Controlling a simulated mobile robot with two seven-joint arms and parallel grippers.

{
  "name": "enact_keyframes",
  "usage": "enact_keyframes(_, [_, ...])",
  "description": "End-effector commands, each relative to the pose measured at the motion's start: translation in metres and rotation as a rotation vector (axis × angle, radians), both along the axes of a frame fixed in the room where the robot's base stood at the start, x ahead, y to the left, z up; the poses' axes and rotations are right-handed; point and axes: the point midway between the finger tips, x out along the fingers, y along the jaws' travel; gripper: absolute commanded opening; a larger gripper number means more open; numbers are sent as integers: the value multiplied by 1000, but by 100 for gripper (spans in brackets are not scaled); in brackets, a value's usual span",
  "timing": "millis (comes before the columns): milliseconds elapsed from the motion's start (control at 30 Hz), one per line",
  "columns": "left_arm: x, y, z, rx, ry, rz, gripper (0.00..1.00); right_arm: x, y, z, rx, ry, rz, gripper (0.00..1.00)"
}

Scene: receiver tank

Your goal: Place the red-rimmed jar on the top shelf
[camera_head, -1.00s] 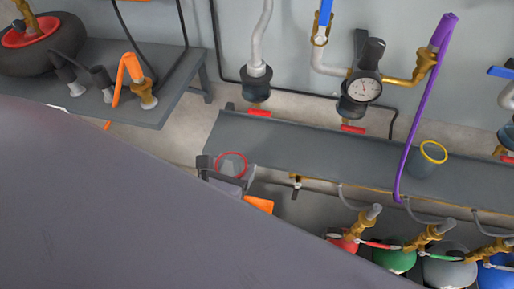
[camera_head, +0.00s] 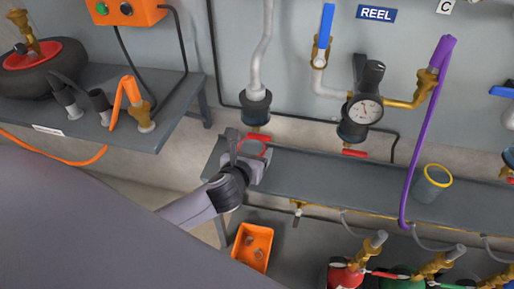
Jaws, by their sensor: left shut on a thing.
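The red-rimmed jar (camera_head: 266,150) shows mostly as a thin red ring, its clear body hard to make out. My left gripper (camera_head: 250,160) is shut on it from the left, and its fingers hide part of the jar. In the picture they overlap the left end of the long grey shelf (camera_head: 340,178). I cannot tell whether the jar touches the shelf. My right gripper is not in view.
A yellow-rimmed jar (camera_head: 433,184) stands on the shelf's right part, beside a purple hose (camera_head: 418,140). A gauge valve (camera_head: 362,112) and another valve (camera_head: 256,105) hang behind. An orange bin (camera_head: 253,246) sits below. The shelf's middle is clear.

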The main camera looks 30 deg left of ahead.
Motion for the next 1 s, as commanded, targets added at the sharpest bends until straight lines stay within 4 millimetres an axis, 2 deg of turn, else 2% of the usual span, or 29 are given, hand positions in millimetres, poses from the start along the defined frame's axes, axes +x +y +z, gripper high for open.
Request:
enact_keyframes(233, [34,6,0,-1,-3,2,36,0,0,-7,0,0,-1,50])
enact_keyframes(300, [33,5,-12,-3,2,0,36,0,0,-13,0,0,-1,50])
enact_keyframes(367, [33,6,-16,-3,2,0,36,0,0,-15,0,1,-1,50])
enact_keyframes(733, [33,6,-17,1,0,0,36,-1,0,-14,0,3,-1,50])
enact_keyframes(767, [33,6,-18,0,0,0,74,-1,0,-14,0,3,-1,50])
enact_keyframes(833, [33,6,-17,0,-1,-1,96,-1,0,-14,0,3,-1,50])
enact_keyframes(1000, [33,6,-17,0,0,0,96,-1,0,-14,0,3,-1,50])
